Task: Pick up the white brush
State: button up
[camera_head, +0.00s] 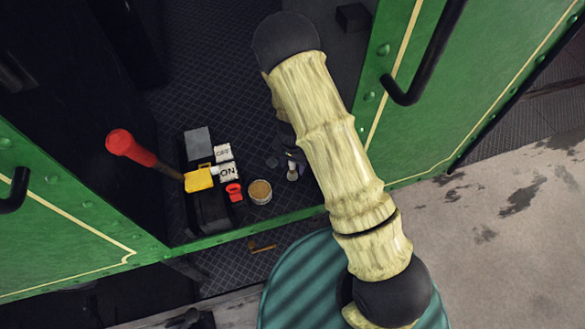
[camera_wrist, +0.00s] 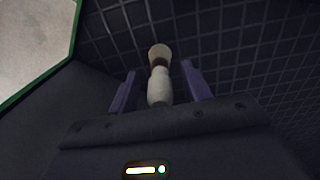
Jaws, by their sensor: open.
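The white brush (camera_wrist: 158,88) shows in the wrist view, with a pale handle and a tan, flared bristle end pointing away from my gripper. It lies between the two purple fingers of my gripper (camera_wrist: 158,86), which are apart, with a gap on each side of it. In the head view the brush (camera_head: 292,172) is a small pale shape on the dark floor, right of a round tin. My gripper (camera_head: 293,158) is mostly hidden there behind my arm.
A round tin (camera_head: 260,191), a small red object (camera_head: 234,191), ON and OFF blocks (camera_head: 227,172), a yellow object (camera_head: 199,179) and a red-handled lever (camera_head: 130,147) stand left of the brush. Green panels (camera_head: 440,95) with a dark handrail flank the doorway.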

grip_shut()
dwell(0.3)
notch_tip(320, 180, up, 10)
jog(key=shift+r+b, duration=0.1)
jog(key=shift+b, duration=0.85)
